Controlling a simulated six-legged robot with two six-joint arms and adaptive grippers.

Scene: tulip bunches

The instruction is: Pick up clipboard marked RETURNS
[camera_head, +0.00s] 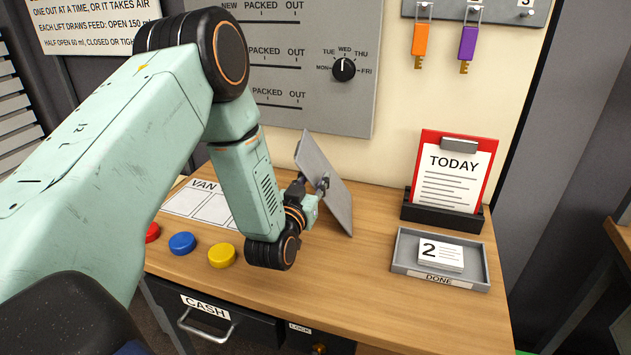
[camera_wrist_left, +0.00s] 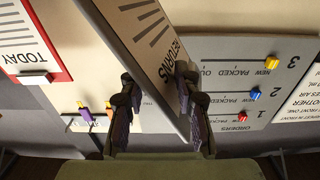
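The clipboard marked RETURNS (camera_head: 339,200) is a grey board, seen nearly edge-on and tilted above the desk in the head view. Its white sheet and the word RETURNS show in the left wrist view (camera_wrist_left: 153,42). My left gripper (camera_head: 318,187) is shut on it, with one finger on each side of the board in the left wrist view (camera_wrist_left: 160,92). I cannot tell whether its lower corner touches the desk. My right gripper is not in view.
A red TODAY clipboard (camera_head: 451,188) stands in a black holder (camera_head: 441,217) at the desk's right. A grey DONE tray (camera_head: 406,263) with number cards (camera_head: 437,258) is in front. Red, blue (camera_head: 182,243) and yellow buttons (camera_head: 222,255) line the left. The desk's front middle (camera_head: 350,290) is clear.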

